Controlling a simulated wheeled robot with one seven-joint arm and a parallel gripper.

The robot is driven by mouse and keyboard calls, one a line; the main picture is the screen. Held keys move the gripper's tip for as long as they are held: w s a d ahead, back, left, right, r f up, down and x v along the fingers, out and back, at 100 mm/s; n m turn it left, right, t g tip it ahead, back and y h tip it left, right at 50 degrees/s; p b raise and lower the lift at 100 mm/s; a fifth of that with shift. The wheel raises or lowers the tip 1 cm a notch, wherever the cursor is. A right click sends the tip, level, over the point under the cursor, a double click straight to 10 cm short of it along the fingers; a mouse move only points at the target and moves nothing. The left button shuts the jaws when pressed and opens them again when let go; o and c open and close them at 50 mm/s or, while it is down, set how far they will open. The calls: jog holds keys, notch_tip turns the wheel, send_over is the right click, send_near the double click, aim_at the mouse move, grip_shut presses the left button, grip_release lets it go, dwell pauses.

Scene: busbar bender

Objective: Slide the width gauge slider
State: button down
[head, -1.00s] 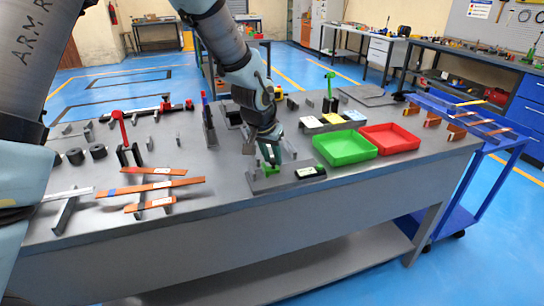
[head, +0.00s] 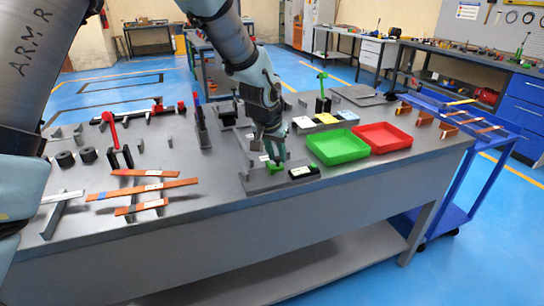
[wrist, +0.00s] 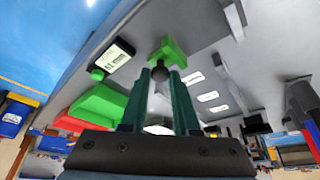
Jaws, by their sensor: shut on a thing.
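The width gauge (head: 263,186) is a low grey bar near the front edge of the bench, with a small black readout (head: 304,172) at its right end. Its bright green slider (head: 276,169) stands on the bar a short way left of the readout. My gripper (head: 272,158) reaches down from above and is shut on the green slider. In the wrist view the slider (wrist: 168,50) shows just beyond the fingertips (wrist: 165,74), and the readout (wrist: 110,62) is to its left. The fingers hide part of the slider.
A green tray (head: 338,162) and a red tray (head: 410,140) stand right of the gauge. Orange bars (head: 150,189) lie on supports at left, beside a red-handled tool (head: 109,118). A blue cart (head: 455,165) adjoins the bench's right end.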

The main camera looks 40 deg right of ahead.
jog(key=c, duration=0.7)
grip_release()
jog(key=shift+o, duration=0.2)
jog(key=b+v, duration=0.2)
jog(key=v, duration=0.9)
jog(key=shift+f, duration=0.1)
jog(key=w+a+f+n+y, duration=0.1)
jog(key=w+a+n, duration=0.1)
jog(key=w+a, duration=0.35)
jog(key=w+a+f+n, duration=0.1)
jog(key=w+a, duration=0.1)
jog(key=a, duration=0.7)
jog(key=w+a+f+n+y, duration=0.1)
jog(key=w+a+n, duration=0.1)
jog(key=w+a, duration=0.35)
jog(key=s+a+f+n+y, duration=0.1)
jog(key=s+a+n, duration=0.2)
jog(key=a, duration=1.1)
jog(key=s+a+f+n+y, duration=0.1)
jog(key=s+a+f+n, duration=0.1)
jog(key=a, duration=1.1)
jog(key=shift+s+a+f+n, duration=0.15)
jog(key=shift+s+a+n, duration=0.3)
jog(key=shift+n, duration=0.55)
